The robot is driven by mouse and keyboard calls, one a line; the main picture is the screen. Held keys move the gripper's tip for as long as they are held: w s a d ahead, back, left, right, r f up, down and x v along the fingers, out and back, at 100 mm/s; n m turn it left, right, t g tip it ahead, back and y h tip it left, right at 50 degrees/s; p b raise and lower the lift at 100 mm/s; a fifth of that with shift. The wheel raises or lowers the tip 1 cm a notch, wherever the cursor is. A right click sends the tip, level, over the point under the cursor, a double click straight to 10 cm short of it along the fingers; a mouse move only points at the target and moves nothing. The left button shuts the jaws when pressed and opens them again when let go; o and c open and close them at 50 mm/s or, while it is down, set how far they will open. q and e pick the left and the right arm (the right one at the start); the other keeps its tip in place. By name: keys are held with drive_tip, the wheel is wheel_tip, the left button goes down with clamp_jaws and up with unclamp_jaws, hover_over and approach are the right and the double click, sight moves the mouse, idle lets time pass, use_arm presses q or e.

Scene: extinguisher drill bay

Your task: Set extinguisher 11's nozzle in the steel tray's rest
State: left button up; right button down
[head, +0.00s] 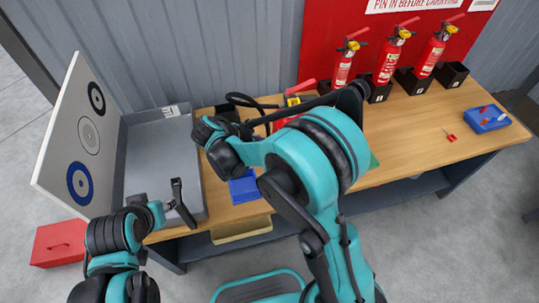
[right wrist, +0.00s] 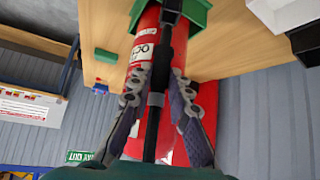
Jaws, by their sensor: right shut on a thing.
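A red extinguisher with a red lever and yellow collar (head: 292,101) stands on the bench, partly behind my right arm; its number is unreadable. A black hose loops to its left. In the right wrist view, my right gripper (right wrist: 157,88) is shut on a black rod-like nozzle piece (right wrist: 154,127), in front of the red cylinder (right wrist: 142,52). In the head view my own arm hides that grip. The grey steel tray (head: 136,117) is at the bench's left end; its rest cannot be made out. My left gripper (head: 180,204) is at the tray's front right; its jaw opening is unclear.
A white board with ring targets (head: 88,137) stands at the tray's left. A blue box (head: 243,188) lies at the bench front. Several extinguishers (head: 392,57) stand in black holders at the back. A blue bin (head: 487,119) is at right. The right bench middle is mostly clear.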

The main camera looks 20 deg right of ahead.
wheel_tip(320, 180, up, 13)
drive_tip(key=p, duration=0.9)
drive_tip(key=s+a+n+y+b, duration=0.1)
drive_tip(key=s+a+n+y, duration=0.3)
drive_tip(key=a+n+y, duration=0.7)
drive_tip(key=s+a+n+y, duration=0.3)
drive_tip(key=a+n+y, duration=0.2)
drive_tip(key=a+n, duration=1.15)
drive_tip(key=shift+m+t, duration=0.25)
drive_tip(key=shift+t, duration=0.15)
drive_tip(key=f+b, duration=0.5)
drive_tip(key=shift+s+a+f, duration=0.15)
drive_tip(key=shift+s+f, duration=0.1)
drive_tip(key=shift+s, duration=0.05)
drive_tip(key=shift+f+b, duration=0.6)
drive_tip(key=shift+f, duration=0.1)
drive_tip(key=c, duration=1.3)
unclamp_jaws()
drive_tip(key=shift+c, duration=0.2)
